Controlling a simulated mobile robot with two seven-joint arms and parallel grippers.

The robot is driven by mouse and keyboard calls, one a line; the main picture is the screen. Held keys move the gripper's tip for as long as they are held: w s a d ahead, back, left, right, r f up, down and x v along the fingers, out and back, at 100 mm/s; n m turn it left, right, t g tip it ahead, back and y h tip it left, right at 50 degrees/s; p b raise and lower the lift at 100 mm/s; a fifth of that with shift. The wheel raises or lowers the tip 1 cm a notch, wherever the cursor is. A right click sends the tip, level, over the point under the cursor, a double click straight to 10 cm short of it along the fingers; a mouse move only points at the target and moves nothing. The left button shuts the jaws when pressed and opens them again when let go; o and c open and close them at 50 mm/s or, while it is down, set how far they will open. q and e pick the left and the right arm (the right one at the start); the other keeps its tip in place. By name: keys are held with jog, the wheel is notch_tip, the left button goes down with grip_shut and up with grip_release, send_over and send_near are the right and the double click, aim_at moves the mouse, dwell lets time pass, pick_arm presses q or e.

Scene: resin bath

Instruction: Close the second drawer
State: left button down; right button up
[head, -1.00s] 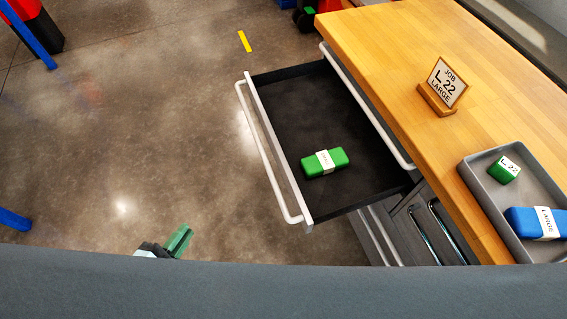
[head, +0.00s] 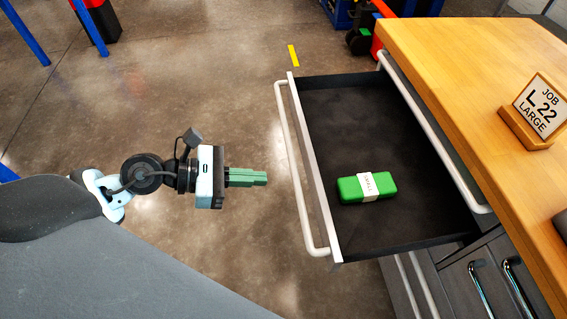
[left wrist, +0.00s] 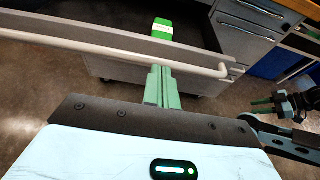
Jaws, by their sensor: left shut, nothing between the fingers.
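An open drawer (head: 322,180) sticks out from the cabinet under the wooden worktop, with a white bar handle (head: 298,170) along its front. A green box with a white label (head: 367,187) lies inside it. My left gripper (head: 266,178) is shut and empty, just left of the handle in the head view, pointing at the drawer front with a small gap. In the left wrist view, the shut fingers (left wrist: 162,70) reach toward the handle (left wrist: 120,52), near its right end, and the green box (left wrist: 161,30) shows beyond. My right gripper (left wrist: 262,105) appears at the right edge of the left wrist view.
The wooden worktop (head: 470,60) carries a sign reading JOB L 22 LARGE (head: 540,106). Closed drawers with metal handles (head: 480,285) are below. Open concrete floor (head: 220,90) lies left of the drawer. A pallet-truck-like red and black object (head: 362,40) stands at the back.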

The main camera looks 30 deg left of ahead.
aim_at(314, 180)
pick_arm(q)
jog(key=x, duration=0.9)
jog(key=shift+w+d, duration=0.2)
jog(key=shift+d, duration=0.05)
pick_arm(e)
jog(key=shift+s, duration=0.25)
jog(key=shift+r, duration=0.15)
